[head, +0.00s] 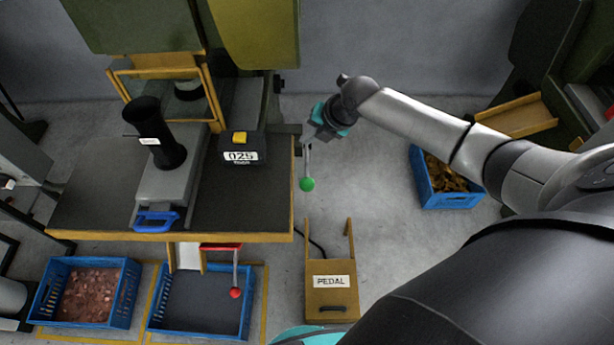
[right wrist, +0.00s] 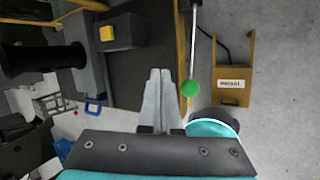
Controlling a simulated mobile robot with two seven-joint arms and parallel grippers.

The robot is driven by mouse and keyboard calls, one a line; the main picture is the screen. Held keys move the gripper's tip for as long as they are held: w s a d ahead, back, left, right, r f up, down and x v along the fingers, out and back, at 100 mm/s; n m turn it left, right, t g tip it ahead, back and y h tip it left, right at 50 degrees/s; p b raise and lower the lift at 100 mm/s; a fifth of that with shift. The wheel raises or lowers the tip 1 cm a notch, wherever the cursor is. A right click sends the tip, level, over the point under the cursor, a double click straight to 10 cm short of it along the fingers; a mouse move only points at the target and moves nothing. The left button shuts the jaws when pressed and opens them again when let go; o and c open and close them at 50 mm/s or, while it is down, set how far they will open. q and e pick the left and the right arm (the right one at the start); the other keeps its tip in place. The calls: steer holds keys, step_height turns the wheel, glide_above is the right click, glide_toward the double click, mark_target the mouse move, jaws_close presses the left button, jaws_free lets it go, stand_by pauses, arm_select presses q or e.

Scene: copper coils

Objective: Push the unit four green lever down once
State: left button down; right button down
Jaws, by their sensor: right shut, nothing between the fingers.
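The green lever shows as a thin metal rod with a green ball (head: 307,184) at the right edge of the machine table. It also shows in the right wrist view, its green ball (right wrist: 190,88) just right of my fingers. My right gripper (head: 307,139) is above the ball in the head view, near the rod's upper end. Its fingers (right wrist: 159,72) are shut together and empty. In the right wrist view a small gap in the picture separates them from the ball; I cannot tell the depth between them. My left gripper is out of view.
The machine table (head: 250,205) carries a box marked 025 (head: 240,155) with a yellow button. A red-ball lever (head: 236,293) hangs below its front edge. A yellow pedal box (head: 331,294) stands on the floor. Blue crates (head: 122,312) stand at front left, another (head: 455,201) at right.

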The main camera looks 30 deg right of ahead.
steer(key=b, duration=0.4)
glide_above(309, 178)
steer(key=f, duration=0.4)
steer(key=w+f, duration=0.1)
steer(key=f, duration=0.1)
steer(key=shift+d+f, duration=0.15)
steer(key=shift+f, duration=0.05)
steer(key=shift+s+f, duration=0.4)
steer(key=shift+f, duration=0.45)
steer(key=shift+f, duration=0.15)
stand_by(0.5)
steer(key=shift+s+f+b, duration=0.1)
steer(key=shift+f+b, duration=0.15)
steer(key=shift+b, duration=0.15)
